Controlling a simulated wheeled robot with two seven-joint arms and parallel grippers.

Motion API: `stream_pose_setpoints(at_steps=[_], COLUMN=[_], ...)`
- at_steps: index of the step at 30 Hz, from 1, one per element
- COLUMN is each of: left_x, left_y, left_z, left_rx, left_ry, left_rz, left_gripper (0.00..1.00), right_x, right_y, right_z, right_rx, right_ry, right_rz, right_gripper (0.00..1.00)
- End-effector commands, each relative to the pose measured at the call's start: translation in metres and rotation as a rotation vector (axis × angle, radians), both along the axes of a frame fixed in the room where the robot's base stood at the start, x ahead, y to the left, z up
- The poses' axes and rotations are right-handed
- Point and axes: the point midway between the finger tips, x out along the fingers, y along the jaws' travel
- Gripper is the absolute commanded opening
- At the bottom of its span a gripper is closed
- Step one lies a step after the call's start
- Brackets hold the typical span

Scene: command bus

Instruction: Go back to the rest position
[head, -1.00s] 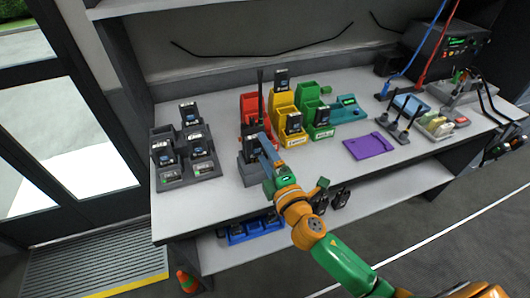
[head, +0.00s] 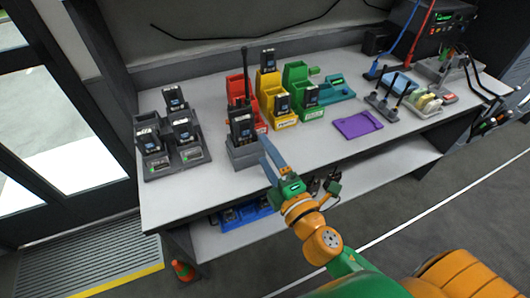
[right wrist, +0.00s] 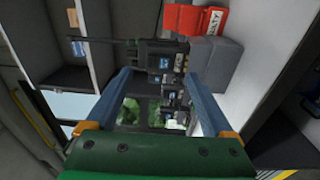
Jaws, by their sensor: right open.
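My left gripper is not in view.
A charger rack (head: 171,139) with several batteries stands left on the bench (head: 215,182). Red (head: 235,88), yellow (head: 268,85) and green (head: 296,75) bins stand behind. A purple item (head: 358,124) lies right. A lower shelf holds a blue tray (head: 240,215).

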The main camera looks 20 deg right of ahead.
Motion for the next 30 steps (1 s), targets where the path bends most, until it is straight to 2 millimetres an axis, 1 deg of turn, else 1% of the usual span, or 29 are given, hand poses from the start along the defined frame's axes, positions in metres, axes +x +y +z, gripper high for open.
stream_pose_setpoints(at_steps=[7,8,10,11,12,13,14,15,16,17,18,20,21,25,30], left_x=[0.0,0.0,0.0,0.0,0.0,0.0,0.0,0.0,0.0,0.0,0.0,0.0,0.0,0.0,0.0], left_y=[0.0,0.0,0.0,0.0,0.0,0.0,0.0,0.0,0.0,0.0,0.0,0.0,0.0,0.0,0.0], left_z=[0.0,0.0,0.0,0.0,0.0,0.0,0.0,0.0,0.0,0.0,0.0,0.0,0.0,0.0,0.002], left_rx=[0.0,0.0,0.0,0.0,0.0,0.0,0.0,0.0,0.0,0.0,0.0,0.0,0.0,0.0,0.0], left_ry=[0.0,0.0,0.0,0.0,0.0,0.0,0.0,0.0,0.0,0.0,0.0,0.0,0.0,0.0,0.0], left_rz=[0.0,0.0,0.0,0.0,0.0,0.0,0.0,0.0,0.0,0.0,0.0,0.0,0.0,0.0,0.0], left_gripper=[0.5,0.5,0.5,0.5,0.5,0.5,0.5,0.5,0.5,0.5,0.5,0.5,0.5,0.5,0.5], right_x=[0.0,0.0,-0.002,-0.004,-0.011,-0.018,-0.028,-0.043,-0.054,-0.066,-0.083,-0.108,-0.124,-0.179,-0.173], right_y=[0.0,-0.002,-0.017,-0.027,-0.042,-0.052,-0.059,-0.065,-0.066,-0.067,-0.064,-0.057,-0.05,-0.023,-0.022], right_z=[0.0,-0.001,-0.012,-0.021,-0.037,-0.052,-0.068,-0.088,-0.102,-0.114,-0.129,-0.147,-0.156,-0.174,-0.236], right_rx=[0.002,0.015,0.119,0.198,0.32,0.418,0.515,0.632,0.711,0.781,0.865,0.972,1.035,1.195,1.168], right_ry=[0.001,0.008,0.072,0.122,0.205,0.275,0.348,0.445,0.515,0.581,0.667,0.79,0.871,1.132,1.164], right_rz=[-0.001,-0.01,-0.084,-0.138,-0.226,-0.296,-0.366,-0.452,-0.51,-0.563,-0.628,-0.718,-0.77,-0.921,-0.947], right_gripper=[0.87,0.87,0.87,0.87,0.87,0.87,0.87,0.87,0.87,0.87,0.87,0.87,0.87,0.87,0.87])
